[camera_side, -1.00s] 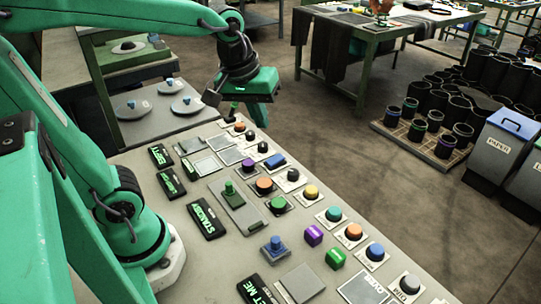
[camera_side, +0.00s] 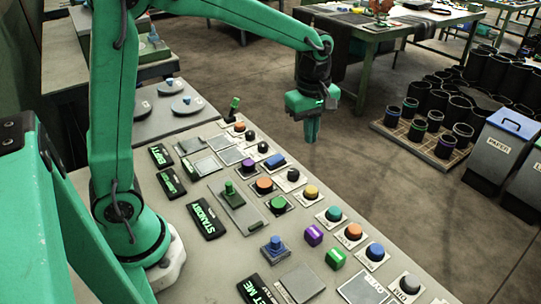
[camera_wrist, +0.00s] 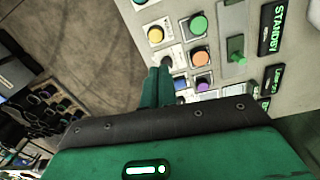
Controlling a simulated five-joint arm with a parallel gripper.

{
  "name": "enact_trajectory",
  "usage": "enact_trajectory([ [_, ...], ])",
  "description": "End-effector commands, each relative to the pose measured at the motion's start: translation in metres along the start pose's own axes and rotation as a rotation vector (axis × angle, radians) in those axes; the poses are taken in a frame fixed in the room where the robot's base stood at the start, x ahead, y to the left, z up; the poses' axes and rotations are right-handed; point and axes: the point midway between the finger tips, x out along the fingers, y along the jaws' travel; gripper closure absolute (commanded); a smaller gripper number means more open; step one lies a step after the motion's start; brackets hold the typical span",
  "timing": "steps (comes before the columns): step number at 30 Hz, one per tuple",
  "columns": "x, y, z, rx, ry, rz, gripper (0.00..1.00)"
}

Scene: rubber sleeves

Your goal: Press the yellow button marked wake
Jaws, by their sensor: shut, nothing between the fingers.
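A round yellow button (camera_side: 311,191) sits on a pale plate near the right edge of the grey control panel (camera_side: 215,262). The marking on its plate is too small to read. The yellow button also shows in the wrist view (camera_wrist: 155,34), a little beyond my fingertips. My gripper (camera_side: 311,139) is shut and empty, pointing down in the air above and behind the yellow button in the side view, apart from the panel. In the wrist view my gripper (camera_wrist: 159,69) partly overlaps a black knob (camera_wrist: 167,62) beside the yellow button.
A green lever (camera_side: 233,105) stands up at the panel's far end. Floor lies beyond the right edge.

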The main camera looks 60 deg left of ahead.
Motion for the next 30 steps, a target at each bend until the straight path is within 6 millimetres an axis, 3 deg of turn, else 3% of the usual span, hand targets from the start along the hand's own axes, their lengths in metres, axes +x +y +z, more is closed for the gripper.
enact_trajectory([
  [9,0.019,0.015,0.003,-0.129,0.001,-0.042,1.00],
  [23,0.021,0.016,0.003,-0.138,0.001,-0.043,1.00],
  [30,0.032,0.015,0.003,-0.138,0.001,-0.045,1.00],
])
